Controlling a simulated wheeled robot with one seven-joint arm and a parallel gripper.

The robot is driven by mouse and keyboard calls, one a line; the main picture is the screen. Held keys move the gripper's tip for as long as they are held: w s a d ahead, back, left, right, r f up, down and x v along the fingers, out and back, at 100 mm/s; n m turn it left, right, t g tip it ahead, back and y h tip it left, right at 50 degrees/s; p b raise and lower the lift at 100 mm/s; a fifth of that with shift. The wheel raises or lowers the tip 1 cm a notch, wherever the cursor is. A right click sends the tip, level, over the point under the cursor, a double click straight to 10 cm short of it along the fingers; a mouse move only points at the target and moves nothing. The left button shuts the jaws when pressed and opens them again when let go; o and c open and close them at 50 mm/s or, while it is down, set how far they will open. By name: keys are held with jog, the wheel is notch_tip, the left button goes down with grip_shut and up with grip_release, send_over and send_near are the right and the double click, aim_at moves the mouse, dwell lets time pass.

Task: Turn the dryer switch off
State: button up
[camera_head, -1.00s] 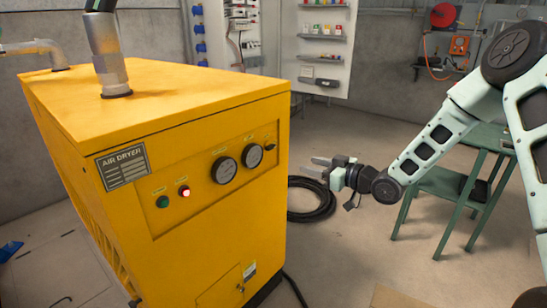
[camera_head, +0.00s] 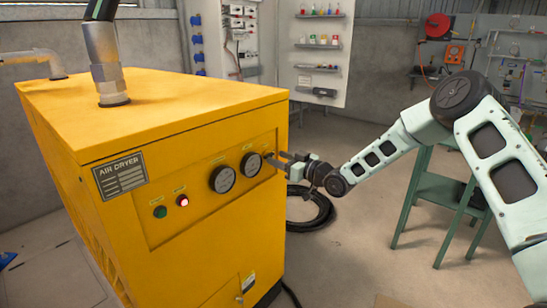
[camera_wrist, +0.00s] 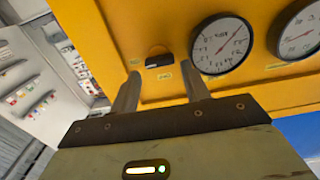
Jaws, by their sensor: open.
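The yellow air dryer (camera_head: 200,225) stands at the left in the head view, with a front panel of two round gauges and two small buttons or lamps. The dryer switch is a small black piece (camera_wrist: 158,60) on the yellow panel in the wrist view, beside a gauge (camera_wrist: 221,45). In the head view my gripper hides it. My gripper (camera_head: 272,157) is open and empty at the panel's right end. In the wrist view its two fingers (camera_wrist: 162,72) point at the panel, one on each side of the switch in the picture. Contact cannot be told.
A lit red-white lamp (camera_head: 182,201) and a green button (camera_head: 160,212) sit on the panel's lower left. A coiled black hose (camera_head: 312,212) lies on the floor behind my gripper. A green table (camera_head: 424,190) stands at the right. Open floor lies in front of it.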

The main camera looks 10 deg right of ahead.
aim_at(271, 156)
jog(key=shift+x, duration=1.6)
jog(key=c, duration=0.7)
jog(key=shift+n+b, duration=0.3)
jog(key=shift+b, duration=0.05)
jog(key=n+b, duration=0.5)
jog(key=b, duration=0.2)
jog(key=n+b, duration=0.6)
jog(key=b, duration=0.1)
jog(key=n+b, duration=0.6)
jog(key=shift+s+a+f+b, duration=0.15)
jog(key=shift+f+b, duration=0.25)
jog(key=shift+r+n, duration=0.1)
jog(key=shift+n, duration=0.2)
